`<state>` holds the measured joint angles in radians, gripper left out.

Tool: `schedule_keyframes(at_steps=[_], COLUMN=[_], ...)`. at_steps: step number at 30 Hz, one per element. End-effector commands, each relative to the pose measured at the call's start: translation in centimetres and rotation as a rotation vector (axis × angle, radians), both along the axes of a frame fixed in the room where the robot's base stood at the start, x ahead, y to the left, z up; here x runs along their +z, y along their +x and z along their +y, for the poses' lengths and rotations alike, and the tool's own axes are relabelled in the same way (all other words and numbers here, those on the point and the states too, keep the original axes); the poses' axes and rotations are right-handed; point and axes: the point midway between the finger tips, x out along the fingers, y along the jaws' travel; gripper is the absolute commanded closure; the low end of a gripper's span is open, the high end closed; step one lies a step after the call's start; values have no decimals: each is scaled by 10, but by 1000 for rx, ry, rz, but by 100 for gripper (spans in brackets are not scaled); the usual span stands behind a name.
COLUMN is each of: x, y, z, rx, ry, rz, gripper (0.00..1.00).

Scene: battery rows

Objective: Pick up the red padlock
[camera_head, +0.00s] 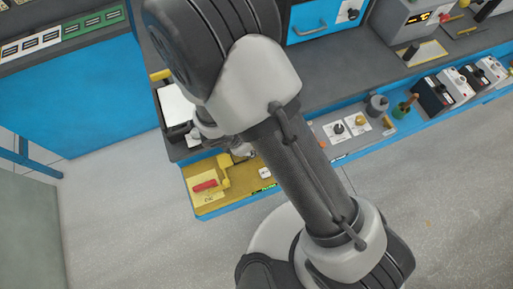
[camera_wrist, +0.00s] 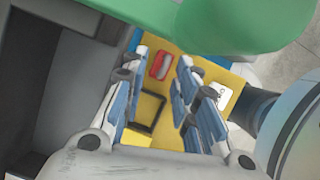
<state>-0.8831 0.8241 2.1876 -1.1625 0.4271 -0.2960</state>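A small red object (camera_head: 204,186), which looks like the red padlock, lies on a yellow board (camera_head: 210,203) at the lower left of the bench. In the wrist view the red padlock (camera_wrist: 160,66) shows beyond the gap between my fingers, over a yellow surface. My gripper (camera_wrist: 162,60) is open, its blue and grey fingers on either side of the line to the padlock. I see nothing between the pads, and cannot tell how far the padlock is from the tips. In the head view my arm hides most of my gripper.
A yellow block-like piece (camera_head: 225,170) stands beside the padlock. In the wrist view a large green shape (camera_wrist: 240,25) is close at the top, and a dark frame (camera_wrist: 147,112) lies on the yellow surface. Switches and black boxes (camera_head: 435,95) line the bench to the right.

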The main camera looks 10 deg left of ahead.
Motion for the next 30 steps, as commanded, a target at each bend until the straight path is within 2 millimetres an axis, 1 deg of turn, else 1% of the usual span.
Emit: schedule_keyframes(at_steps=[2, 9, 21, 30], x=[-5, -4, -4, -4], y=[2, 2, 2, 2], z=[-1, -1, -1, -1], rx=[-1, -1, -1, -1], ry=[0, 1, 1, 1], rz=[0, -1, -1, -1], gripper=[73, 73, 100, 100])
